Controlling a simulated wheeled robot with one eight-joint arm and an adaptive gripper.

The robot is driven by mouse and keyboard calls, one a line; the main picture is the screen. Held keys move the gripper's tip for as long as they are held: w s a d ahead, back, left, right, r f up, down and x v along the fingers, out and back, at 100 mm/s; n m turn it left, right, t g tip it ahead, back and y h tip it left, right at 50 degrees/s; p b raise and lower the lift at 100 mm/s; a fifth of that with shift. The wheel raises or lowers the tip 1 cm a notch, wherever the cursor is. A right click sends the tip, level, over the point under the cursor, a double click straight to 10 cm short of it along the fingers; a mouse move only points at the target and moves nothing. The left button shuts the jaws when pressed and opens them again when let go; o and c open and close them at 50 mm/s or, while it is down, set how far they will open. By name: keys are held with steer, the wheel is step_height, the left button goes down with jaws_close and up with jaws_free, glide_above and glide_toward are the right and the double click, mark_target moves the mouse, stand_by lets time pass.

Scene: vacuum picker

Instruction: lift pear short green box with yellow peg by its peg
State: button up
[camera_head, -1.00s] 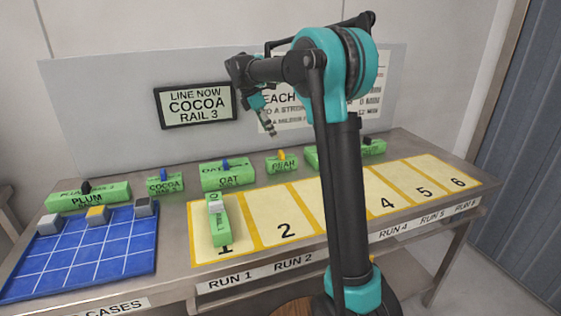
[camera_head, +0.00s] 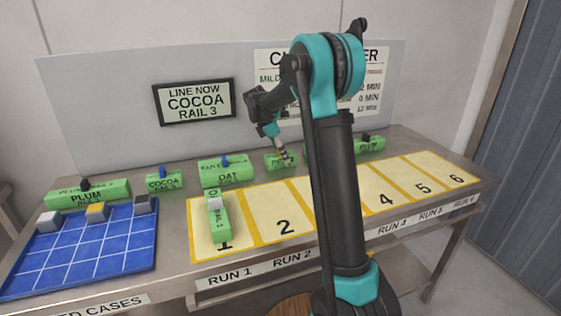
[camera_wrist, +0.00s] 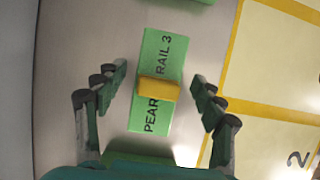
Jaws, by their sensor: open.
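The short green pear box (camera_head: 271,163) stands in the back row of the table, between the oat box and my arm. In the wrist view the pear box (camera_wrist: 150,112) shows "PEAR" and "RAIL 3" on its top, with the yellow peg (camera_wrist: 158,90) across its middle. My gripper (camera_head: 284,153) is over the pear box in the head view and partly covers it and its peg. In the wrist view my gripper (camera_wrist: 160,88) is open, with one finger on each side of the box and the peg between them. I cannot tell the fingertips' exact height.
An oat box (camera_head: 228,173), a cocoa box (camera_head: 164,182) and a plum box (camera_head: 87,194) stand to the left. Another plum box (camera_head: 371,145) stands at right. The yellow numbered mat (camera_head: 262,198) and blue grid mat (camera_head: 88,262) lie in front. A sign board (camera_head: 195,103) stands behind.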

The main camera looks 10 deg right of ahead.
steer(key=x, duration=0.3)
steer(key=shift+w, duration=0.1)
steer(key=shift+r, duration=0.1)
steer(key=c, duration=1.3)
steer(key=shift+r, duration=0.1)
